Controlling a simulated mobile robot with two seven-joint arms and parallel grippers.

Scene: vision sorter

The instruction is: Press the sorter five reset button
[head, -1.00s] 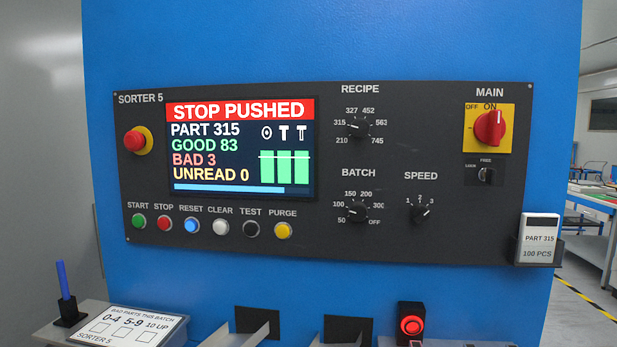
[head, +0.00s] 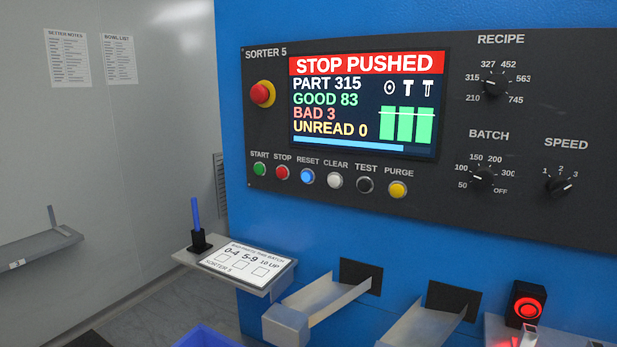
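The sorter five panel (head: 440,200) is a black plate on a blue cabinet. Its blue reset button (head: 307,177) sits in the row under the screen, between the red stop button (head: 282,173) and the white clear button (head: 335,181). The reset button looks lit. The screen (head: 365,105) reads STOP PUSHED, PART 315, GOOD 83, BAD 3, UNREAD 0. A red mushroom button (head: 261,94) on a yellow collar is at the panel's upper left. Neither of my grippers is in view.
A shelf with a batch card (head: 248,262) and a blue pen in a holder (head: 198,241) juts out at lower left. Two metal chutes (head: 325,298) (head: 425,325) and a red-lit box (head: 526,304) stick out below the panel. A blue bin (head: 207,337) shows at the bottom edge.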

